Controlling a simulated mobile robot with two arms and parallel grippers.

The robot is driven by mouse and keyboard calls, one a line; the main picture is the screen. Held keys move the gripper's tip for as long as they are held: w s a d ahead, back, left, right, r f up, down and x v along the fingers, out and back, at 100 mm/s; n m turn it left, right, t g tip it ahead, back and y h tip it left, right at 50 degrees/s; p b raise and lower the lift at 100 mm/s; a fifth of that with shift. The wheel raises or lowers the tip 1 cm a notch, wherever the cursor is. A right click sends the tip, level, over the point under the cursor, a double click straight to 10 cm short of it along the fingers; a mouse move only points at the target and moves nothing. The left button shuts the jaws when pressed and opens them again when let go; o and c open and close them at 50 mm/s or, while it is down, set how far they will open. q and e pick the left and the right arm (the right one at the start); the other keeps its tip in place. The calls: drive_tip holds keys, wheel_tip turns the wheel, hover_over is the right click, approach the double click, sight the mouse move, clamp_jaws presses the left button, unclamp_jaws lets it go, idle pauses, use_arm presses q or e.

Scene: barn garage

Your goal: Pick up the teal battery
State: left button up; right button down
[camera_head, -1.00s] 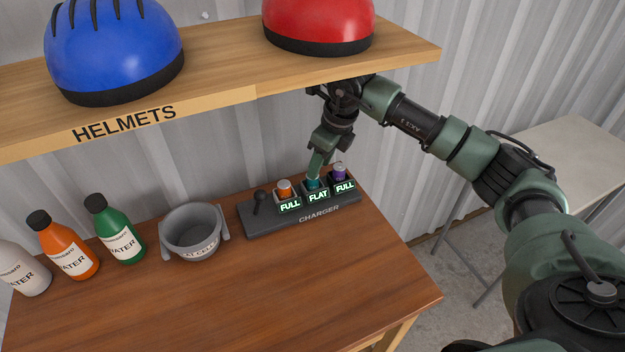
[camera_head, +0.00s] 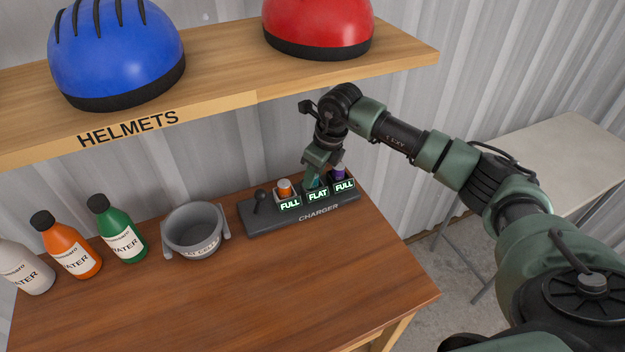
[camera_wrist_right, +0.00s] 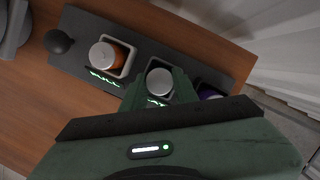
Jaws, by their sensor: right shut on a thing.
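The teal battery (camera_head: 317,184) stands in the middle slot of the black charger (camera_head: 263,224), behind a label reading FLAT. Only a little of its teal side shows in the head view. In the right wrist view its round silver top (camera_wrist_right: 159,80) sits between my fingers. My right gripper (camera_head: 315,178) reaches down from above and is shut on the teal battery; it also shows in the right wrist view (camera_wrist_right: 160,90). The battery still appears seated in its slot. My left gripper is not in view.
An orange battery (camera_head: 285,187) and a purple battery (camera_head: 339,172), both labelled FULL, flank the teal one closely. A lever (camera_head: 260,203) and grey bin (camera_head: 194,232) are to the left. The helmet shelf (camera_head: 225,95) hangs above. The table front (camera_head: 240,300) is clear.

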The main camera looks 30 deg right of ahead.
drive_tip(key=shift+r, duration=0.15)
drive_tip(key=shift+r+b, duration=0.3)
drive_tip(key=b+v, duration=0.1)
drive_tip(key=v, duration=0.1)
drive_tip(key=shift+s+r, duration=0.2)
drive_tip(key=shift+r, duration=0.05)
drive_tip(key=s+a+b, duration=0.1)
drive_tip(key=s+b, duration=0.4)
drive_tip(key=s, duration=1.2)
drive_tip(key=shift+b, duration=0.4)
drive_tip(key=shift+a+r, duration=0.1)
drive_tip(key=shift+r, duration=0.1)
wheel_tip(320, 180, up, 5)
drive_tip(key=p, duration=0.3)
drive_tip(key=shift+f, duration=0.15)
